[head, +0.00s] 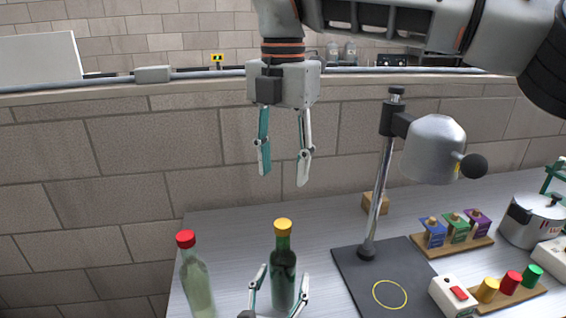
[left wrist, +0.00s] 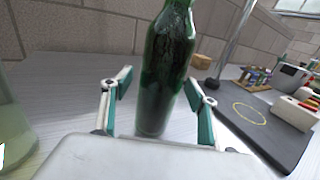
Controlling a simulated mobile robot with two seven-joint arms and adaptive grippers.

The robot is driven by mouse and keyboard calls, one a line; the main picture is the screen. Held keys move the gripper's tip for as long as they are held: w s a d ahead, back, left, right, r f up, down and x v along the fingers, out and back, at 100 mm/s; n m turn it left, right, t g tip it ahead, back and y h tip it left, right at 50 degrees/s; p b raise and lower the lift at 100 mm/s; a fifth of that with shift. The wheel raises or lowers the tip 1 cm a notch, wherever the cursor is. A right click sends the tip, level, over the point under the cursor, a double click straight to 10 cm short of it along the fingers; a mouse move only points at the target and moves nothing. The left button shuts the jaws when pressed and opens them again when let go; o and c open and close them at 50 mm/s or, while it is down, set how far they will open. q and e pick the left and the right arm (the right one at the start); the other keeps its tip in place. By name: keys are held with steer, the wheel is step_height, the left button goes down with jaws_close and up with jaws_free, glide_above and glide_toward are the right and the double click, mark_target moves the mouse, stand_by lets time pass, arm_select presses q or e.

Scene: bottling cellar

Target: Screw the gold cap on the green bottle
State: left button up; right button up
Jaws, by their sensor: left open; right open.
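The green bottle (head: 283,262) stands upright on the bench; its body also fills the middle of the left wrist view (left wrist: 165,75). A gold cap (head: 283,225) sits on top of its neck; I cannot tell how tight it is. My left gripper (head: 284,272) is open, with one finger on each side of the lower bottle; a gap shows beside the left finger in the left wrist view (left wrist: 160,82). My right gripper (head: 283,178) is open and empty, pointing down above the cap. The cap is outside the left wrist view.
A pale bottle with a red cap (head: 196,283) stands left of the green one. At right are a black stand base (head: 350,270) with a post and grey head, a rack with gold, red and green pieces (head: 525,294), several small coloured boxes (head: 457,231) and a pot (head: 530,222).

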arm_select(q)
steer(key=v, duration=1.1)
steer(key=shift+s+a, duration=0.15)
steer(key=shift+s, duration=0.2)
steer(key=shift+s, duration=0.1)
